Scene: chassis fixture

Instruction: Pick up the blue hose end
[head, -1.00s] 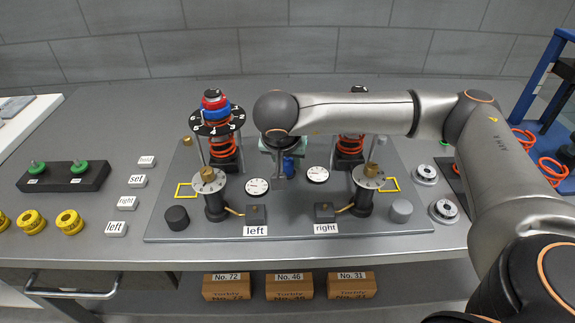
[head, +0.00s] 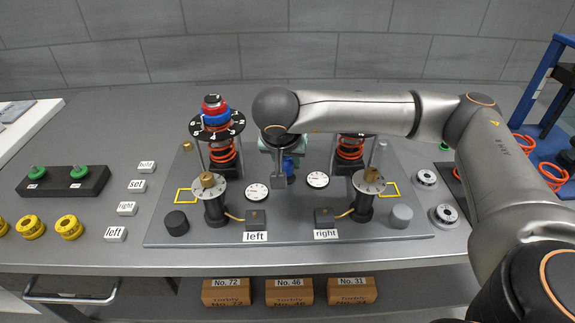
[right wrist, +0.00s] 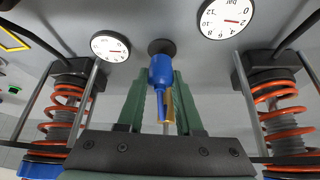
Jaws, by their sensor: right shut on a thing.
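The blue hose end (right wrist: 162,72) shows in the right wrist view, between the green fingers of my right gripper (right wrist: 160,100). Its wide end is near a dark round fitting (right wrist: 162,47) on the plate; I cannot tell whether they touch. A narrow blue part and a brass-coloured piece (right wrist: 170,105) extend toward the palm. In the head view the blue hose end (head: 289,163) is partly hidden by my right gripper (head: 279,158), which is shut on it between the two spring posts. My left gripper is not in view.
Red-orange spring posts stand left (head: 222,150) and right (head: 350,147) of my right gripper. Two dial gauges (head: 256,192) (head: 317,180) sit low on the grey plate (head: 290,215). The bench front left is partly clear.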

